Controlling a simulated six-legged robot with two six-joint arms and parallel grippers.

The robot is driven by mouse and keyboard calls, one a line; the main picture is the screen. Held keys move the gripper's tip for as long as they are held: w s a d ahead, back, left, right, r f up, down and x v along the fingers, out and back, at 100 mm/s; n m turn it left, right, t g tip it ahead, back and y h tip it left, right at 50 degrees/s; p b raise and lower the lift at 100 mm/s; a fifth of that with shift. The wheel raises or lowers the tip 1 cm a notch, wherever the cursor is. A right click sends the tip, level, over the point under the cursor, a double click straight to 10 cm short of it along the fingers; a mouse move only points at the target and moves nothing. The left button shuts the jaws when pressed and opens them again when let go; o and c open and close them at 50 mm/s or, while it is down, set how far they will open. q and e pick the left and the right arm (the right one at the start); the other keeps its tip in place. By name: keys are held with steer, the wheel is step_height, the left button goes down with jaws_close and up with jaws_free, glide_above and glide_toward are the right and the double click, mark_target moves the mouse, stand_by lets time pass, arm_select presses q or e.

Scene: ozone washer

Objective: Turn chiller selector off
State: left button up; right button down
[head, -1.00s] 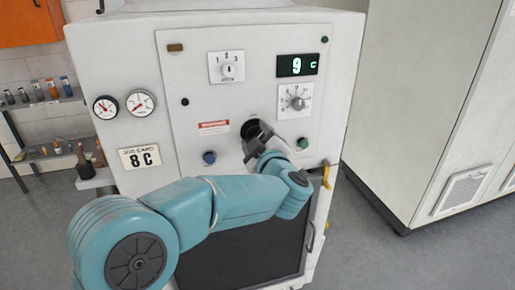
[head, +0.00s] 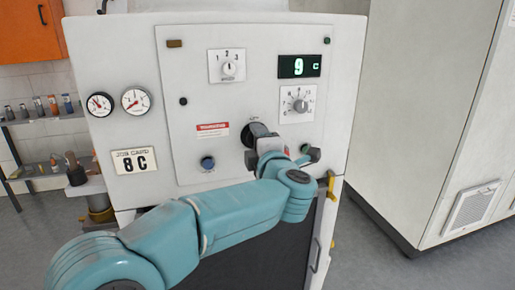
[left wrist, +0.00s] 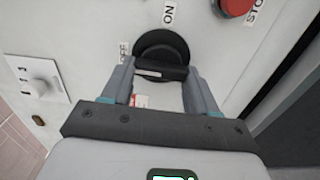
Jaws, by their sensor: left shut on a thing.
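The chiller selector is a round black rotary knob (head: 247,131) low on the white machine's front panel, partly covered by my gripper in the head view. In the left wrist view the knob (left wrist: 160,45) shows a raised bar with a pale mark at its left end. An ON label (left wrist: 170,13) sits above it and an OFF label (left wrist: 123,53), partly covered, at its left. My left gripper (left wrist: 162,76) is shut on the knob's bar, one finger at each end; in the head view it (head: 256,141) meets the panel. My right gripper is not in view.
A green display (head: 299,66) reads 9 C. A speed dial (head: 228,66), another dial (head: 297,104), a blue button (head: 208,163) and two gauges (head: 135,101) share the front. A tall cabinet (head: 432,120) stands at the right.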

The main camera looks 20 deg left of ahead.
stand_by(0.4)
arm_select(q)
steer(key=o, duration=1.1)
steer(key=shift+c, duration=0.2)
steer(key=v, duration=1.6)
steer(key=shift+d, duration=0.15)
steer(key=shift+s, duration=0.1)
